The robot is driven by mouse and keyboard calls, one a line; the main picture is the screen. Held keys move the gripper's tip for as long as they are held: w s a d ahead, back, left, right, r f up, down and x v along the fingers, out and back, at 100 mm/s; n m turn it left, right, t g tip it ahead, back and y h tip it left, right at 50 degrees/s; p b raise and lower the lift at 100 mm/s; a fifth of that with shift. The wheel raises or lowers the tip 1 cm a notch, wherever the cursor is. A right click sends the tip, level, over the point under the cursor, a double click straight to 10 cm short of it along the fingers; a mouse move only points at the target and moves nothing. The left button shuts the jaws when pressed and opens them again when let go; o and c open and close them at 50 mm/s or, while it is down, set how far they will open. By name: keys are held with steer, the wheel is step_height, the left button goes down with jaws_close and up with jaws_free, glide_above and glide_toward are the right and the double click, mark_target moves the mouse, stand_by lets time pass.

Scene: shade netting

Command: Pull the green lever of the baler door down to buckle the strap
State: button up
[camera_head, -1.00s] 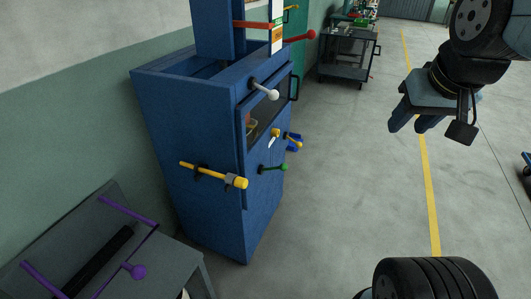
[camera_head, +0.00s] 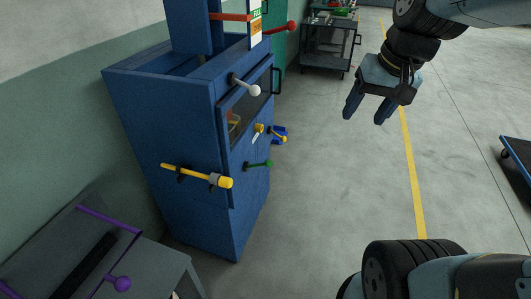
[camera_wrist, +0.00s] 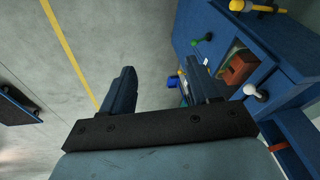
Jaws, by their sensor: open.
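The blue baler (camera_head: 165,160) stands left of centre in the head view. The green lever (camera_head: 259,164) sticks out from the lower part of its door side, with its knob to the right. It also shows in the wrist view (camera_wrist: 199,40), near the upper middle. My gripper (camera_head: 366,112) is open and empty, hanging in free air to the right of the baler and apart from the lever. In the wrist view its two fingers (camera_wrist: 160,85) are spread, with the baler beyond the right finger. The strap cannot be made out.
A grey bench with purple handles (camera_head: 120,284) stands at lower left. A dark cart (camera_head: 328,45) stands behind. The floor between baler and gripper is clear.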

steer(key=w+a+f+m+g+y, duration=0.3)
steer(key=w+a+f+m+y, duration=0.15)
steer(key=w+f, duration=0.5)
steer(key=w+a+f+m+g+y, duration=0.3)
steer(key=w+f+y, duration=0.3)
steer(key=w+f, duration=0.35)
steer(key=m+t+y, duration=0.6)
steer(key=m+t, duration=0.2)
steer(key=m, duration=0.3)
glide_toward(264, 164)
steer(key=shift+n+h, duration=0.25)
steer(key=x, duration=1)
steer(key=shift+w+f, duration=0.1)
steer(key=shift+w, duration=0.1)
steer(key=shift+c, duration=0.3)
steer(key=shift+s, duration=0.1)
jaws_close()
